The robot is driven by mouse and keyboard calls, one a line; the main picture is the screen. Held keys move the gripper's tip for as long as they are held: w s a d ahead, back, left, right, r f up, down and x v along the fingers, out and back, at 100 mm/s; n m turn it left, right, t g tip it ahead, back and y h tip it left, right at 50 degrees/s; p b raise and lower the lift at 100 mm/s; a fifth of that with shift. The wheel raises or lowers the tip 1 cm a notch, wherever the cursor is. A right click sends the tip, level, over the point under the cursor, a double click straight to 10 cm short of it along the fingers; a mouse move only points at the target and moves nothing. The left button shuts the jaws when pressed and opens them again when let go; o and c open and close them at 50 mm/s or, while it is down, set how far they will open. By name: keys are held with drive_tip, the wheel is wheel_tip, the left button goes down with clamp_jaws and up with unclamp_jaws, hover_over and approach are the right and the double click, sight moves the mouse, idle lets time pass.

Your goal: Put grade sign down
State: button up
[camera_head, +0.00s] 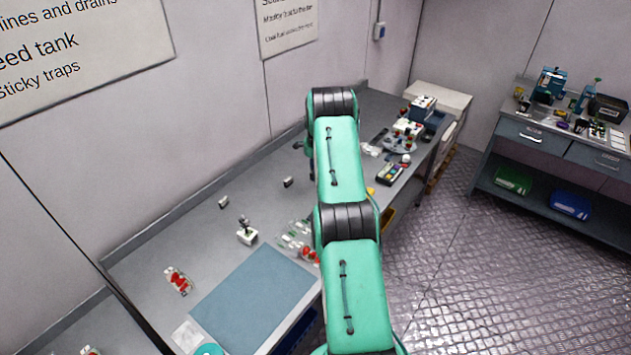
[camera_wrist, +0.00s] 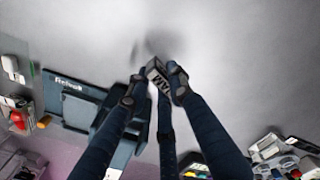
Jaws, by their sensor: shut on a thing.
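The grade sign (camera_wrist: 158,76) is a small grey block with dark lettering on its face. In the wrist view it sits tilted between the fingertips of my gripper (camera_wrist: 156,85), which is shut on it. A pale grey surface lies behind it, with a soft dark shadow just above the sign. I cannot tell whether the sign touches that surface. In the head view my green arm hides most of the gripper and the held sign. Two small sign-like blocks stand on the bench, one dark-faced (camera_head: 288,182) and one pale (camera_head: 223,202).
The grey bench (camera_head: 150,245) runs along the wall, with a blue mat (camera_head: 255,300) near its front. Red berry packs (camera_head: 179,281), a small white-based device (camera_head: 247,234) and a cluttered far end leave bare bench between. A blue labelled holder (camera_wrist: 72,100) is left in the wrist view.

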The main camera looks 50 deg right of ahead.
drive_tip(key=shift+f, duration=2.05)
drive_tip(key=shift+f, duration=0.15)
drive_tip(key=o, duration=0.9)
drive_tip(key=shift+o, duration=0.2)
drive_tip(key=shift+r+b, duration=0.35)
drive_tip(key=shift+r, duration=5.8)
